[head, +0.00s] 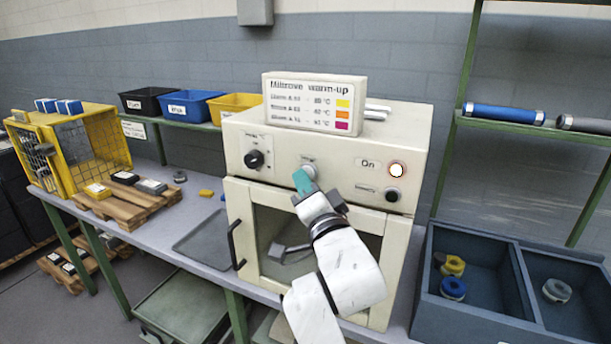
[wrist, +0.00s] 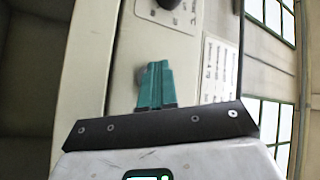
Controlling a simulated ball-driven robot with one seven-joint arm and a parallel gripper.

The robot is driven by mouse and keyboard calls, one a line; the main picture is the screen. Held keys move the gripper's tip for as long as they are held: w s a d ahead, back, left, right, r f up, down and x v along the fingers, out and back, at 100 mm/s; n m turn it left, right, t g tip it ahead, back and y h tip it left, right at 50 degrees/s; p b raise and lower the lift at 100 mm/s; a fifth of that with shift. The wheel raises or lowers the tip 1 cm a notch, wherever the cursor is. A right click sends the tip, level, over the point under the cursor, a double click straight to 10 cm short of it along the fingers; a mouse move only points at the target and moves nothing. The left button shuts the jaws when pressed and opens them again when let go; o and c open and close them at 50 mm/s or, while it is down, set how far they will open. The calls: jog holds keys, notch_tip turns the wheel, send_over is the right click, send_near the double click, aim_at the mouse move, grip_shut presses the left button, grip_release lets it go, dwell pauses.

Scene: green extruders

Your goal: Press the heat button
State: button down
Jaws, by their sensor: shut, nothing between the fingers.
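The cream oven (head: 240,137) stands on the bench, its control panel facing me. A round grey button (head: 309,170) sits mid-panel under a small label too blurred to read. My gripper (head: 301,180), with teal fingers shut and empty, is right in front of this button and hides part of it. In the wrist view the fingers (wrist: 155,84) point at the panel, and the button edge (wrist: 141,76) shows beside them. I cannot tell whether they touch it. A lit round lamp (head: 397,170) sits beside the word "On". A dark-centred button (head: 391,194) is below it.
A black dial (head: 254,159) is left on the panel. A warm-up sign (head: 314,103) stands on the oven. The oven door handle (head: 236,245) sticks out below. A blue divided bin (head: 470,316) is at right; a yellow crate (head: 97,140) and pallets are at left.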

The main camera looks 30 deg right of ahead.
jog(key=shift+s+a, duration=0.1)
jog(key=shift+s, duration=0.1)
jog(key=s+a+b, duration=0.3)
jog(key=a, duration=0.2)
jog(key=shift+s, duration=0.25)
dwell(0.3)
